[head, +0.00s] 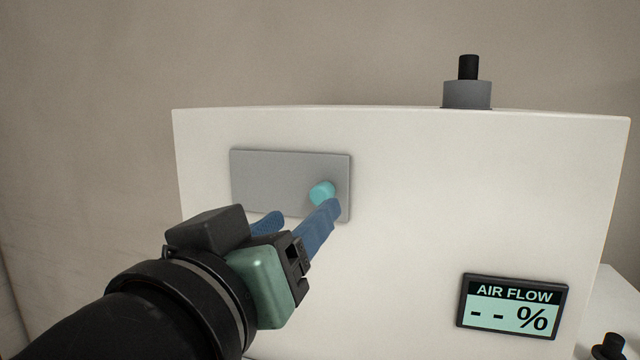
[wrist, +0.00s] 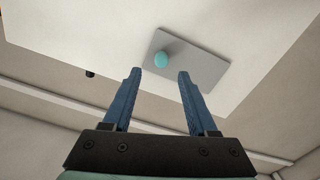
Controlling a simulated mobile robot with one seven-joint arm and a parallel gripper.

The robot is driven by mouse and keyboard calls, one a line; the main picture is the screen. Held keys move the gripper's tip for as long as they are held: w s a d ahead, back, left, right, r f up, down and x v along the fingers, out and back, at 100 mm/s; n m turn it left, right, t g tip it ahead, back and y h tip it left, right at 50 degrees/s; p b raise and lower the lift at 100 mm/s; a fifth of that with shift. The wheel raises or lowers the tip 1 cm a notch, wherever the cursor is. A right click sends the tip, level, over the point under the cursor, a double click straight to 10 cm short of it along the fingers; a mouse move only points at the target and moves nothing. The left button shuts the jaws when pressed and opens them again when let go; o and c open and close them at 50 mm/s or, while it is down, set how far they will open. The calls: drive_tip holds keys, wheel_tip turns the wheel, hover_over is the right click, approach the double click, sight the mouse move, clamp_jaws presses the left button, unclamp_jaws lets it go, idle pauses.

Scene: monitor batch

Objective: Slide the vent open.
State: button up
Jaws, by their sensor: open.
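The vent is a grey rectangular plate (head: 280,175) on the front face of a white cabinet. A teal knob (head: 322,193) sticks out near the plate's right end. In the wrist view the plate (wrist: 203,66) and the knob (wrist: 161,60) lie beyond the fingertips. My gripper (head: 295,213) is open, its two blue fingers pointing at the plate. In the head view one fingertip overlaps the area just below the knob. In the wrist view the knob appears between the lines of the two fingers, ahead of the tips (wrist: 159,72). I cannot tell whether a finger touches it.
The white cabinet (head: 420,200) fills the middle. A display (head: 513,306) at its lower right reads "AIR FLOW - - %". A grey and black fitting (head: 467,92) stands on top. A dark object (head: 609,347) sits at the lower right corner. The cabinet face right of the plate is clear.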

sight(319, 197)
drive_tip(key=p+x, duration=0.2)
drive_tip(key=x, duration=0.5)
drive_tip(key=shift+w+a+f, duration=0.1)
drive_tip(key=shift+w, duration=0.1)
clamp_jaws()
idle(1.1)
